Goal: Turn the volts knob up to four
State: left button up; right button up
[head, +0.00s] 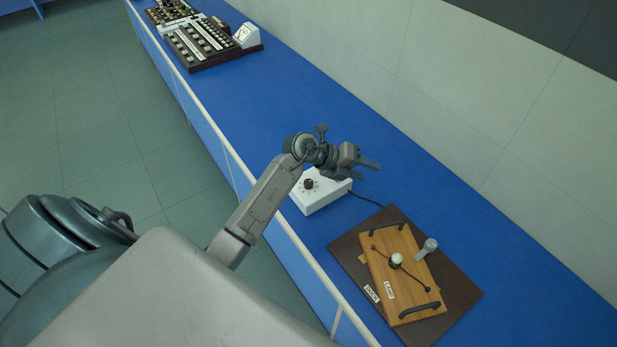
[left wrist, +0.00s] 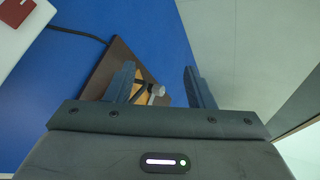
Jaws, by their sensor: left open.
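The volts knob looks to be the small black knob (head: 309,184) on a white box (head: 324,196) on the blue bench. Its scale and pointer are too small to read. My left gripper (head: 366,169) is open and empty, above and to the right of the knob, apart from it. Its arm and wrist pass close over the box and hide part of it. In the left wrist view, the open jaws (left wrist: 158,86) face the wooden board, and a corner of the white box (left wrist: 32,52) shows at the top left. My right gripper is out of view.
A dark base (head: 352,256) bears a wooden board (head: 412,272) with handles, a white-topped knob and a grey post. A black cable (head: 368,199) runs from the box. Switch panels (head: 201,41) and a white meter (head: 247,36) stand far off. The bench (head: 262,100) between is clear.

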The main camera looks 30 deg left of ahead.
pick_arm(q)
jog(key=a+f+g+y, duration=0.2)
jog(key=a+g+y, duration=0.15)
jog(key=a, duration=0.25)
jog(key=r+n+g+y, duration=0.2)
jog(key=g+y, duration=0.2)
jog(key=y, duration=0.1)
send_over(308, 182)
notch_tip(308, 182, down, 11)
jog(key=b, duration=1)
jog(key=shift+w+r, duration=0.1)
jog(key=c, duration=1)
